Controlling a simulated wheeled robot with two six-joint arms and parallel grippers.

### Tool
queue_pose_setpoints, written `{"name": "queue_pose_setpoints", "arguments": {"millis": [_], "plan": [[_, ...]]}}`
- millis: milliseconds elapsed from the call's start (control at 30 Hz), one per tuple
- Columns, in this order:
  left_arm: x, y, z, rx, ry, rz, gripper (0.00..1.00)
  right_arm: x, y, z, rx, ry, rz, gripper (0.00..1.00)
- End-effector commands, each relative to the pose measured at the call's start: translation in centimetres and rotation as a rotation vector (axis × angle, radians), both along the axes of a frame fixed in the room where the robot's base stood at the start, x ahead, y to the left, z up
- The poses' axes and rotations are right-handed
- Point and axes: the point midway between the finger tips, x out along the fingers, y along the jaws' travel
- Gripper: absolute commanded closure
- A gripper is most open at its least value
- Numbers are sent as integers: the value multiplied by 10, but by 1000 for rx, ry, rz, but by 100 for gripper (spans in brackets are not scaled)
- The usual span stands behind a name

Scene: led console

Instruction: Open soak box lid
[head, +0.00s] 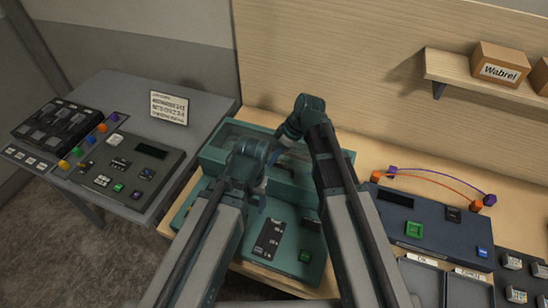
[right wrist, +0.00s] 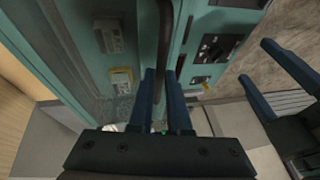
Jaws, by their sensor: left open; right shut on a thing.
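The soak box (head: 325,158) is the teal unit at the middle of the head view, with a clear lid (head: 228,138) at its back part. In the right wrist view the clear lid (right wrist: 88,70) fills the left side, with parts showing dimly through it. My right gripper (right wrist: 161,75) is shut on a dark bar handle (right wrist: 165,25) at the lid's edge. In the head view my right gripper (head: 283,138) is over the box, partly hidden by its arm. My left gripper (head: 262,195) is open and empty, lower over the box front. I cannot tell how far the lid is raised.
A grey console (head: 130,165) with buttons stands on the left table. A dark blue console (head: 430,225) with orange and purple cables and shallow trays (head: 425,275) lie to the right. A shelf (head: 470,75) with a cardboard box (head: 499,68) is on the back wall.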

Motion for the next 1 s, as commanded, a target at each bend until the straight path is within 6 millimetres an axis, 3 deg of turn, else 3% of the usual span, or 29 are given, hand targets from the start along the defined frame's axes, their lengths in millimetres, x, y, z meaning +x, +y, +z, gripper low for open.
{"name": "queue_pose_setpoints", "arguments": {"millis": [567,767,1000], "plan": [[0,0,6,0,0,1,23,4,-1,6,0,-1,0,100],[0,0,26,-1,0,3,23,19,-7,26,-1,-2,-1,100],[0,0,58,0,2,1,23,54,-21,58,-3,-6,-5,100]]}}
